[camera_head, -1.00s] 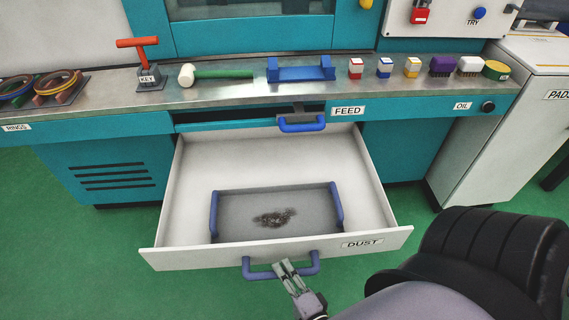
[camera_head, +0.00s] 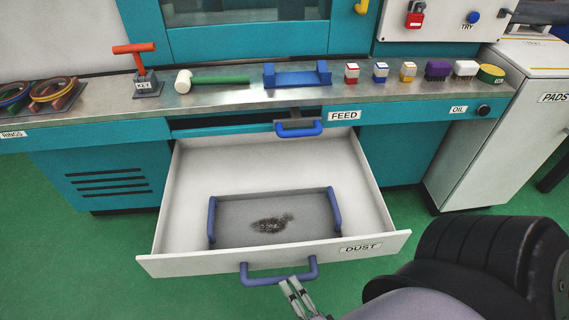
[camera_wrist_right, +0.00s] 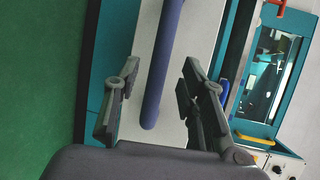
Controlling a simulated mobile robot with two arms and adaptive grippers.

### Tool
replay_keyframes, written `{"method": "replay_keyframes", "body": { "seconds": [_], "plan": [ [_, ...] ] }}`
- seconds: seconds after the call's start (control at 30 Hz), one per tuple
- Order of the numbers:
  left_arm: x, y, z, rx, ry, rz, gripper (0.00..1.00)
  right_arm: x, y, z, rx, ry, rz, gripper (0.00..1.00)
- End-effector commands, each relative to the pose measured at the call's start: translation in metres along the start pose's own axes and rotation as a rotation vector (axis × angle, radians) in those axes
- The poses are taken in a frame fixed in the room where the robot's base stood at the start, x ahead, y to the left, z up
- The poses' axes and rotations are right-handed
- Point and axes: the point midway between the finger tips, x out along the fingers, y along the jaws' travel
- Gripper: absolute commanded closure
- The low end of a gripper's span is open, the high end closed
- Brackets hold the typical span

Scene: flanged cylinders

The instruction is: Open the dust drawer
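The white dust drawer (camera_head: 200,262), labelled DUST, stands pulled out far from the teal bench in the head view. A grey tray (camera_head: 235,235) with blue handles and a dark dust patch (camera_head: 271,224) sits inside it. The drawer's blue front handle (camera_head: 279,277) also shows in the right wrist view (camera_wrist_right: 163,70). My right gripper (camera_head: 291,283) is just in front of this handle, at its right half. In the wrist view its fingers (camera_wrist_right: 157,95) are spread, with the handle showing between them and a gap on each side. My left gripper is not in view.
Above the drawer is a FEED panel (camera_head: 390,115) with another blue handle (camera_head: 299,129). The bench top holds a mallet (camera_head: 212,79), a blue holder (camera_head: 297,75), a red-handled key (camera_head: 145,75) and small coloured blocks. A white PADS cabinet (camera_head: 490,140) stands at the right. Green floor is free at the left.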

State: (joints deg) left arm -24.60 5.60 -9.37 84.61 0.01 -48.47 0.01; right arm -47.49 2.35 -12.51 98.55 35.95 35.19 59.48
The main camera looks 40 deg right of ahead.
Motion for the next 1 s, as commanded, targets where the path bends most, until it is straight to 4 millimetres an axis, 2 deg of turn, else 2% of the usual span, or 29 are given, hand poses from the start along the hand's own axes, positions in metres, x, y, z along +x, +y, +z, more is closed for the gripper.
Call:
{"method": "replay_keyframes", "body": {
  "seconds": [0.03, 0.2, 0.4, 1.0],
  "plan": [
    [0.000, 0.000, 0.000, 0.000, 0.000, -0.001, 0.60, -0.013, 0.001, 0.000, -0.001, -0.001, 0.005, 0.62],
    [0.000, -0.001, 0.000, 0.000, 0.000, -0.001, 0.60, -0.047, 0.001, -0.001, -0.001, 0.000, 0.004, 0.62],
    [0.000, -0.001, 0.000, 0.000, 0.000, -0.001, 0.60, -0.068, 0.000, 0.000, -0.001, 0.000, 0.000, 0.62],
    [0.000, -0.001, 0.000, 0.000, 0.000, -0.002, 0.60, -0.072, 0.000, 0.000, 0.000, 0.000, 0.000, 0.62]
  ]
}}
